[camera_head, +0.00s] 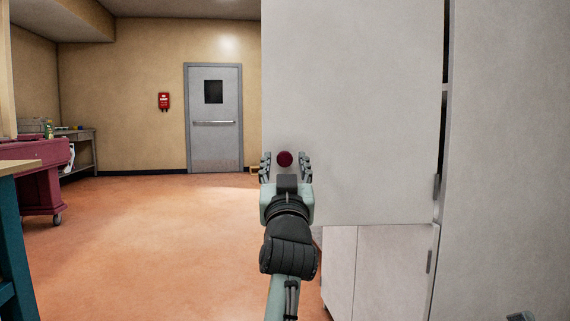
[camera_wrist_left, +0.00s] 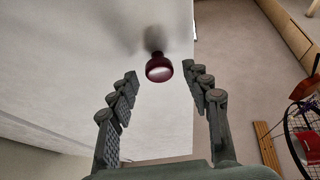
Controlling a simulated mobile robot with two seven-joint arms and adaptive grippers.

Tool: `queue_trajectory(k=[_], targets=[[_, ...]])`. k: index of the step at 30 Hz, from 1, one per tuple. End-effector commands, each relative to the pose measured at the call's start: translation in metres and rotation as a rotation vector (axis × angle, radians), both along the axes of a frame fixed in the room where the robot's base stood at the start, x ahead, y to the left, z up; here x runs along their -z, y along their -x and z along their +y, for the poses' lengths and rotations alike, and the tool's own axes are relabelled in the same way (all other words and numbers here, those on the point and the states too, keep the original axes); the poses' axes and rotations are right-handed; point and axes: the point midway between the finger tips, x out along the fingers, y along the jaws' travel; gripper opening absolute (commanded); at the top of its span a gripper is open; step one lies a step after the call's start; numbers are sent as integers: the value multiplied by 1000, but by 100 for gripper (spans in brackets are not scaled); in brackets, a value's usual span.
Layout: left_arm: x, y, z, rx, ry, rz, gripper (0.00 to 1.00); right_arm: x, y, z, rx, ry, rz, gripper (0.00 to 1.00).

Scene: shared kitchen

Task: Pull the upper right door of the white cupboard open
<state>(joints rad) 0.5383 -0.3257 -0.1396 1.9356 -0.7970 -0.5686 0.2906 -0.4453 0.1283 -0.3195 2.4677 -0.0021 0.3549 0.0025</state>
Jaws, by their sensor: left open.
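The upper right door (camera_head: 350,110) of the white cupboard is a large plain panel filling the middle of the head view. Its left edge reaches past the lower doors, and a narrow dark gap shows along its right side; it looks ajar. A dark red round knob (camera_head: 284,158) sits near its left edge. My left gripper (camera_head: 285,165) is open in front of the door, its fingers on either side of the knob. In the left wrist view the knob (camera_wrist_left: 159,67) lies ahead between the fingertips (camera_wrist_left: 163,85), with no contact visible.
Lower white doors (camera_head: 390,270) sit under the panel. Another white panel (camera_head: 510,130) rises close on the right. Open orange floor (camera_head: 160,240) lies to the left. A dark red cart (camera_head: 40,185) and a teal-legged table (camera_head: 14,250) stand at the far left.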

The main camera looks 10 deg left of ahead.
Motion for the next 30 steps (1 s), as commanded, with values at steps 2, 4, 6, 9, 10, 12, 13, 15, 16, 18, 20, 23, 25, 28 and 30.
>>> queue_trajectory(k=[2, 4, 6, 9, 10, 12, 13, 15, 16, 18, 20, 23, 25, 28, 30], targets=[[-1, 0, 0, 0, 0, 0, 49, 3, -1, 1, -1, -2, 9, 100], [-6, 0, 0, -1, 0, -2, 49, 3, -1, 1, -1, -1, 9, 100], [-15, 0, 0, -1, 0, -3, 49, 3, -1, 1, -1, -1, 9, 100], [-34, 0, 0, -1, 0, -5, 49, 3, -1, 1, -1, 1, 8, 100], [-40, 0, 0, 0, 1, -5, 49, 3, -1, 1, -1, 1, 8, 100], [-54, 0, 0, 0, 1, -4, 49, 3, -1, 1, -1, 0, 7, 100], [-60, 0, 0, 0, 1, -5, 49, 3, -1, 1, 0, 1, 7, 100], [-72, 0, 0, 0, 1, -4, 49, 3, -1, 1, 0, 1, 7, 100], [-77, 0, 0, 1, 1, -3, 49, 3, -1, 1, -1, 2, 7, 100], [-87, 0, 0, 0, 0, -3, 49, 3, -1, 1, -1, 2, 7, 100], [-93, 0, 0, -1, 1, -3, 49, 3, -1, 1, -1, 2, 7, 100], [-99, 0, 0, 0, 1, -1, 49, 3, -1, 1, -1, 2, 7, 100], [-100, 0, 0, 0, 0, 0, 49, 3, -1, 1, -1, 2, 7, 100], [-100, 0, 0, 0, 0, 0, 49, 3, -1, 1, -1, 2, 7, 100], [-100, 0, 0, 0, 0, 0, 49, 3, -1, 1, -1, 2, 7, 100]])
